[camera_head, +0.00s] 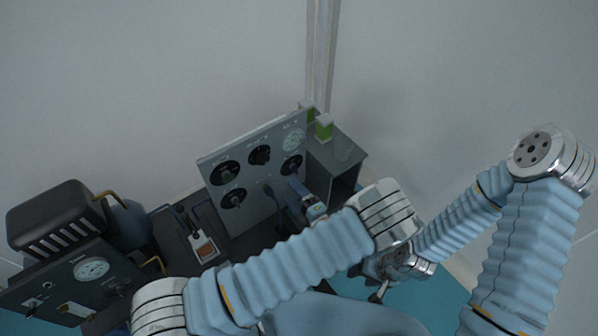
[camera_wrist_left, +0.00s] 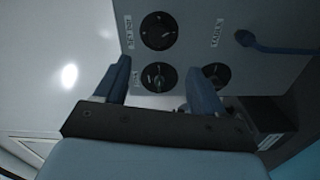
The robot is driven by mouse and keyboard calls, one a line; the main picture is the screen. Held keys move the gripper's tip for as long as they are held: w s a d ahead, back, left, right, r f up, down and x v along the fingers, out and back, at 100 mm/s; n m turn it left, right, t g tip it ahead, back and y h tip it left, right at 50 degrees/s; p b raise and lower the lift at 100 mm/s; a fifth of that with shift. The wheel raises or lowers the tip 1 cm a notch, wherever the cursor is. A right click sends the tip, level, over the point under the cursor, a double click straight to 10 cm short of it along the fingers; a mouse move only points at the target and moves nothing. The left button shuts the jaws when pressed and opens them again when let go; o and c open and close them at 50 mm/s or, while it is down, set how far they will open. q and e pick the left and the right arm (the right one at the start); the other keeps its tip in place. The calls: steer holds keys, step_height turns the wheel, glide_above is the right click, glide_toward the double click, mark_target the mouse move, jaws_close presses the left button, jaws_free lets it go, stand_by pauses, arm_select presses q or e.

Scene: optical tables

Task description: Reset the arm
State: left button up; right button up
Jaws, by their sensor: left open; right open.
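My left arm comes in from the left and bends at a silver joint in the head view. Its gripper (camera_head: 303,198) is partly hidden behind the arm, close to the front of an upright grey panel (camera_head: 250,180). In the left wrist view the left gripper's two blue fingers (camera_wrist_left: 160,88) are apart with nothing between them. The panel (camera_wrist_left: 285,68) with black dials fills the view beyond; one dial (camera_wrist_left: 158,77) shows between the fingers. I cannot tell the gap to the panel. My right arm comes in from the right, folded; its gripper (camera_head: 378,292) points down, mostly hidden by my arms, and holds nothing visible.
A black device (camera_head: 58,215) and a gauge unit (camera_head: 85,280) stand left. A small white-and-orange item (camera_head: 205,249) lies between. A pale wall is behind.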

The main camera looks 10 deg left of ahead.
arm_select(q)
steer(key=s+a+f+n+g+h, duration=0.2)
steer(key=s+a+f+n+g, duration=0.25)
steer(key=s+n+g, duration=0.3)
steer(key=s+a+f+n+g+h, duration=0.2)
steer(key=s+a+f+n+g, duration=0.1)
steer(key=s+f+n+g, duration=0.45)
steer(key=s+d+n+g+h, duration=0.3)
steer(key=s+d+n+h, duration=0.55)
steer(key=n, duration=0.65)
steer(key=w+r+n+t+h, duration=0.3)
steer(key=w+n+t+h, duration=0.2)
steer(key=n, duration=1.3)
steer(key=shift+w+r+t, duration=0.25)
steer(key=shift+w+t, duration=0.55)
steer(key=shift+w, duration=0.35)
